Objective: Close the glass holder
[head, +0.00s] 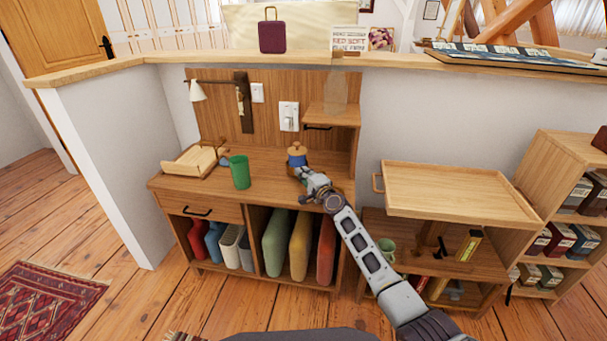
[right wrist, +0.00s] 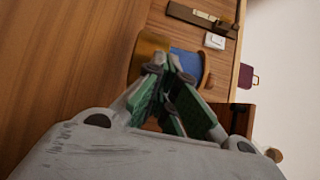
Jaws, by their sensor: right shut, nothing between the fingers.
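No part is plainly marked as the glass holder. A small blue container (head: 297,161) with a yellow-brown part and a knob on top stands on the wooden desk (head: 265,185). In the right wrist view its blue part (right wrist: 187,62) shows just beyond my fingers. My right gripper (head: 300,174) is at the near side of the container, low over the desk; in the wrist view its fingertips (right wrist: 167,64) are together and empty. They overlap the container, and I cannot tell whether they touch it. My left gripper is out of view.
A green cup (head: 239,172) and a wooden tray (head: 190,162) stand left on the desk. A small wall shelf (head: 332,114) with a dark handle is above right. A wooden tray top (head: 450,190) juts out at right. Desk surface between cup and container is clear.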

